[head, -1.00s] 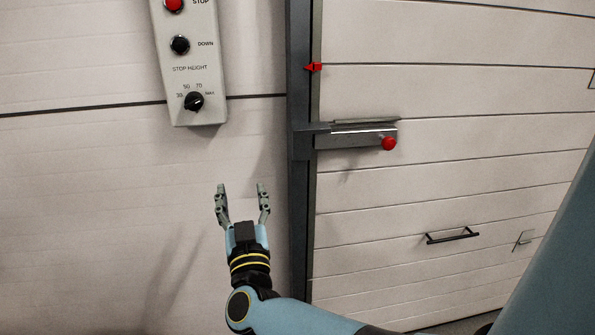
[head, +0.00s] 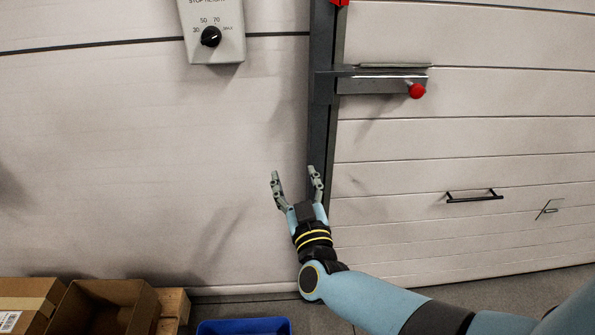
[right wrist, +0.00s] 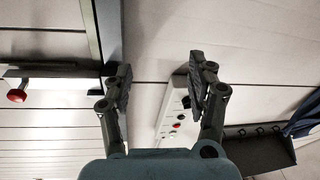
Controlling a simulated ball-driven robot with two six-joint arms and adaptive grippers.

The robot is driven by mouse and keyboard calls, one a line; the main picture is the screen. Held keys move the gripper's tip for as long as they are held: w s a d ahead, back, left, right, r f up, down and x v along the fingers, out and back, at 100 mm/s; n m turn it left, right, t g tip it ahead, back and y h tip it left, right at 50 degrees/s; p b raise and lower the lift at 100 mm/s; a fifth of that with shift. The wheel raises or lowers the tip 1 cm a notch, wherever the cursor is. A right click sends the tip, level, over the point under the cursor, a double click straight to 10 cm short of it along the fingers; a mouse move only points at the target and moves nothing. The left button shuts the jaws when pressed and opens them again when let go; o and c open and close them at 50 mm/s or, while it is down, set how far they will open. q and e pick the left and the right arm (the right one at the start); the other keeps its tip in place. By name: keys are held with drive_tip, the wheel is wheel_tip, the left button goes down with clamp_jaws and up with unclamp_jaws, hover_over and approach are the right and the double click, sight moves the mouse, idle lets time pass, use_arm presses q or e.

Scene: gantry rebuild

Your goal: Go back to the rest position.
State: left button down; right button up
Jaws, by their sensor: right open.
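My right gripper (head: 296,182) is open and empty in the head view, pointing up in front of the wall panel, below the control box. Its two fingers stand apart in the right wrist view (right wrist: 158,80) too, with nothing between them. The control box (head: 215,50), with a black stop-height knob (head: 211,37), hangs above and left of the gripper, apart from it. The box also shows in the right wrist view (right wrist: 172,118), partly behind a finger. My left gripper is not in view.
A dark post (head: 322,130) stands behind the gripper. A bolt with a red knob (head: 416,91) and a black handle (head: 474,196) are on the slatted door (head: 450,150). Open cardboard boxes (head: 105,300) and a blue bin (head: 245,326) stand on the floor at lower left.

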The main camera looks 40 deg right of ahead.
drive_tip(key=shift+f, duration=0.1)
drive_tip(key=s+a+f+n+g+y+b, duration=0.1)
drive_tip(key=s+a+f+n+g+y, duration=0.15)
drive_tip(key=s+f, duration=0.45)
drive_tip(key=s+a+f+n+g+y+b, duration=0.1)
drive_tip(key=s+f+n+y, duration=0.2)
drive_tip(key=f, duration=0.8)
drive_tip(key=s+a+f+n+g+y+b, duration=0.1)
drive_tip(key=s+f+g+y, duration=0.1)
drive_tip(key=s+f, duration=0.55)
drive_tip(key=s+f+m+g+y, duration=0.1)
drive_tip(key=s+f+g, duration=0.4)
drive_tip(key=s, duration=0.7)
drive_tip(key=s+f+m+g, duration=0.1)
drive_tip(key=s+f+g, duration=0.4)
drive_tip(key=s+f, duration=0.4)
drive_tip(key=s+a, duration=0.1)
drive_tip(key=s, duration=0.2)
drive_tip(key=shift+s+f+y, duration=0.25)
drive_tip(key=shift+s+y, duration=0.05)
drive_tip(key=shift+y, duration=0.05)
drive_tip(key=shift+g, duration=0.25)
